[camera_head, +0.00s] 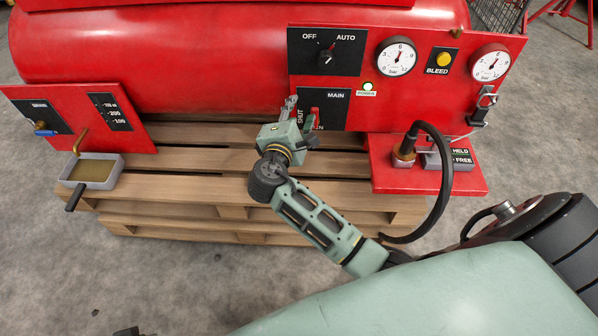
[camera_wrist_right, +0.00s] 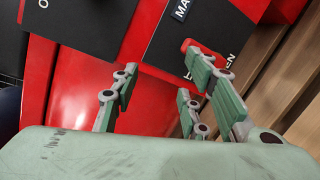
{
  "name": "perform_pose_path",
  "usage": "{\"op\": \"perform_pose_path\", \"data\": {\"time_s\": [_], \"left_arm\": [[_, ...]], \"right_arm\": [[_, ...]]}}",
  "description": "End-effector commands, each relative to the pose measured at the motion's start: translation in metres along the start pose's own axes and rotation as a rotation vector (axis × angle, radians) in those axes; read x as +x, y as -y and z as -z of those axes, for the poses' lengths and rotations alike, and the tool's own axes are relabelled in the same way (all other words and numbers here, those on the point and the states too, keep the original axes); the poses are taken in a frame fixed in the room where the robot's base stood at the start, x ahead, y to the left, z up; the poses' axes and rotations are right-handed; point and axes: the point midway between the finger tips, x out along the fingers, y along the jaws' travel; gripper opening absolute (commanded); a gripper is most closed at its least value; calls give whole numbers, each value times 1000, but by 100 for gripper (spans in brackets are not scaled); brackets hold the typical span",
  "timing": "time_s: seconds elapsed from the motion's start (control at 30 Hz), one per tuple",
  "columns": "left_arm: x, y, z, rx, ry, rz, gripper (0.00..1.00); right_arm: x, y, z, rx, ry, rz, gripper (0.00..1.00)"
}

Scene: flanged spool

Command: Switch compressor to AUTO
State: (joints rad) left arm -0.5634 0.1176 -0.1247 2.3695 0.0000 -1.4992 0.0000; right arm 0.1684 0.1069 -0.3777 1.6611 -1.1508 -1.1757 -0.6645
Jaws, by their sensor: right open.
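The compressor selector knob (camera_head: 326,56) sits on a black plate marked OFF and AUTO, on the red panel in the head view. It is dark, and its pointer seems to lean up and right, toward AUTO; the small size makes this uncertain. My right gripper (camera_head: 301,119) is below the knob, in front of the MAIN plate (camera_head: 338,104). In the right wrist view my right gripper (camera_wrist_right: 160,78) is open, its green fingers spread over the red panel and black plates. Nothing shows held between them. The red MAIN lever (camera_head: 315,110) is close beside the fingers and partly hidden.
Two gauges (camera_head: 396,56) and a yellow BLEED button (camera_head: 443,59) are right of the knob. A lit lamp (camera_head: 368,86) is below it. A black hose (camera_head: 447,165) loops at the right. A grey tray (camera_head: 110,172) and blue-handled valve (camera_head: 45,131) are at the left.

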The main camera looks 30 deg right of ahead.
Motion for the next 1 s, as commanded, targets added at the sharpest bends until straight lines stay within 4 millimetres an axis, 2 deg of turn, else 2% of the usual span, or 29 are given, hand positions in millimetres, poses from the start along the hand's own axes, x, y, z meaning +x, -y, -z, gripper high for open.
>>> {"op": "perform_pose_path", "data": {"time_s": [0.03,0.5,0.8,1.0], "left_arm": [[-9,0,3,0,0,0,41],[-46,2,14,0,0,0,41],[-68,2,21,0,0,0,41],[-76,2,23,0,0,0,41]], "right_arm": [[0,5,3,-1,-19,23,41],[-10,94,34,32,-183,236,41],[-28,149,42,75,-255,375,41],[-38,174,44,101,-279,439,41]]}}
